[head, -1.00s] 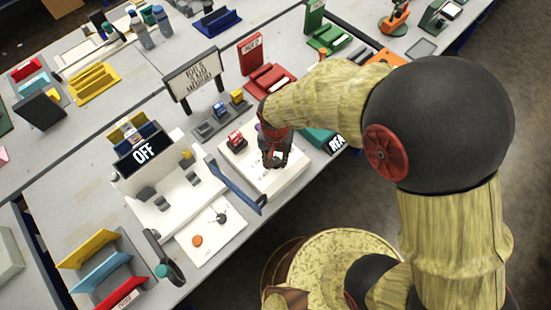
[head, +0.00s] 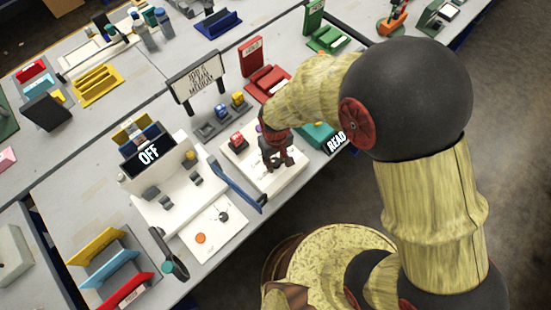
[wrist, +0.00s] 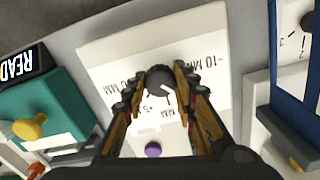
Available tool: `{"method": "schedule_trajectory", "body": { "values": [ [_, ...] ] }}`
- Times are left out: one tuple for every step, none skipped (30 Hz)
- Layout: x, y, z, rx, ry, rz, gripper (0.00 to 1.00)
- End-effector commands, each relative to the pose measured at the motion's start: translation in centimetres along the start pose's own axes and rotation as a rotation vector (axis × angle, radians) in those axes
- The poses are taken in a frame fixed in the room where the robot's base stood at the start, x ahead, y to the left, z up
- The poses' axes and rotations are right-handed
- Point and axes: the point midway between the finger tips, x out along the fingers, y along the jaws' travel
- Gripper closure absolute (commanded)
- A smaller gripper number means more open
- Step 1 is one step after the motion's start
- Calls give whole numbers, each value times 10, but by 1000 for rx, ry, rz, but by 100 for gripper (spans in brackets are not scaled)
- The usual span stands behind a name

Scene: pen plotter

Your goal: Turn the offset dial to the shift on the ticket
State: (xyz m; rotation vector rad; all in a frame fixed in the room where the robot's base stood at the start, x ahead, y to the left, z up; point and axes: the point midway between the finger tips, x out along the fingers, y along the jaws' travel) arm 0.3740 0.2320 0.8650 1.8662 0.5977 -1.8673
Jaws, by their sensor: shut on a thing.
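The dial (wrist: 160,83) is a dark round knob on a white panel (wrist: 95,52), between my fingertips in the wrist view. A pale mark on the dial points to the lower right there. Printed labels around it include "-10 MM" and one that looks like "+5"; others are partly covered by my fingers. My gripper (wrist: 160,92) is shut on the dial. In the head view my gripper (head: 277,161) reaches down onto the white panel (head: 296,173) and hides the dial. A framed sign (head: 200,78) behind carries job text, too small to read surely.
A purple knob (wrist: 152,150) is on the same panel. A teal unit (wrist: 45,115) with a "READ" display is close by.

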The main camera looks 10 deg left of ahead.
Motion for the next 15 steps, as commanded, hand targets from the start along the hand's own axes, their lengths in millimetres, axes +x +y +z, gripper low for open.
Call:
{"method": "schedule_trajectory", "body": {
  "values": [
    [-1, 0, 0, -13, 1, 0, 97],
    [-1, 0, 0, -21, 1, 0, 97],
    [0, 0, 0, -28, 1, 0, 97],
    [0, 0, 0, -33, 1, 0, 97],
    [0, 0, 0, -37, 1, 0, 97],
    [0, 0, -1, -42, 2, 0, 97],
    [0, 0, -1, -44, 2, 0, 97],
    [0, 0, -1, -46, 2, 0, 97],
    [0, 0, -1, -47, 2, 0, 97],
    [0, 0, -1, -48, 2, 0, 97],
    [0, 0, -1, -48, 2, 0, 97],
    [0, 0, -1, -48, 2, 0, 97],
    [0, 0, -1, -48, 2, 0, 97],
    [0, 0, -1, -48, 2, 0, 97],
    [0, 0, -1, -48, 2, 0, 97]
  ]
}}
